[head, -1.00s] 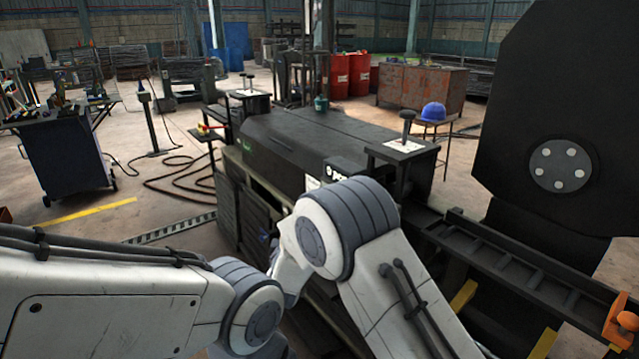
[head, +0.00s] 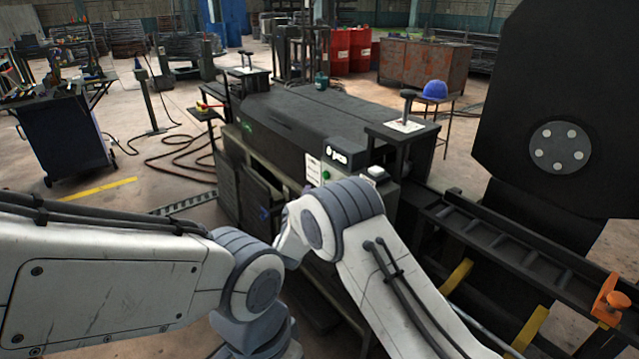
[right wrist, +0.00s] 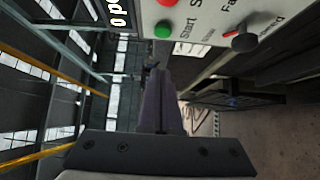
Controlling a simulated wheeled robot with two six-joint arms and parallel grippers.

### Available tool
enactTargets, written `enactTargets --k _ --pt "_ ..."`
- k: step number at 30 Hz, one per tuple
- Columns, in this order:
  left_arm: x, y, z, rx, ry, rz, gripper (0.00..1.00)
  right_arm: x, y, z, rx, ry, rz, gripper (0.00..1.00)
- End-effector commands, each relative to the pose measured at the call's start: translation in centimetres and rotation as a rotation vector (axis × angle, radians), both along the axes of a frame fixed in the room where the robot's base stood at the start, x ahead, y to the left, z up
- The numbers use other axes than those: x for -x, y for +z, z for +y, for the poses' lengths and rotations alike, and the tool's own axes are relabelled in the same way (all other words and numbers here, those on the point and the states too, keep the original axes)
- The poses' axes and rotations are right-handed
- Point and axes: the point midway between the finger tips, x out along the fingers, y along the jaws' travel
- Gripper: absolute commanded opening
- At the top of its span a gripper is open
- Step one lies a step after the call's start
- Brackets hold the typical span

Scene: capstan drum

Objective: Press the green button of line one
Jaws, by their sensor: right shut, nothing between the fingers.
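The green button (right wrist: 162,30) sits on a pale control panel (right wrist: 205,15) at the top of the right wrist view, beside the word "Start". It also shows small in the head view (head: 326,175), on the front of the dark machine. My right gripper (right wrist: 154,74) is shut and empty, its fingers pointing up the picture. Its tips appear below the green button in that view and apart from it. In the head view my right arm hides most of this gripper. My left arm shows at the left, but its gripper is not visible.
A red button (right wrist: 167,2) sits just above the green one, and a black knob (right wrist: 243,40) is to its right. A small platform (head: 402,130) with a black-knobbed lever stands right of the panel. A long dark rail (head: 510,245) runs along the right.

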Motion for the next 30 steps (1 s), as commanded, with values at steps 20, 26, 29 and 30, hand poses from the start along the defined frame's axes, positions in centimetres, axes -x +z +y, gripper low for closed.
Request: enactTargets --k 20,26,29,30 --pt "0.0 -0.6 0.0 0.000 0.000 0.000 0.50 -6.6 0.0 -3.9 0.000 0.002 0.001 0.00" --pt "0.0 -0.6 0.0 0.000 0.000 0.000 0.50 -6.6 0.0 -3.9 0.000 0.002 0.001 0.00" --pt "0.0 -0.5 0.0 0.000 0.000 0.000 0.50 -6.7 0.0 -4.1 0.000 0.001 0.001 0.00" --pt "0.0 -0.5 0.0 0.000 0.000 0.000 0.50 -6.9 0.0 -4.3 0.000 0.000 0.000 0.00"
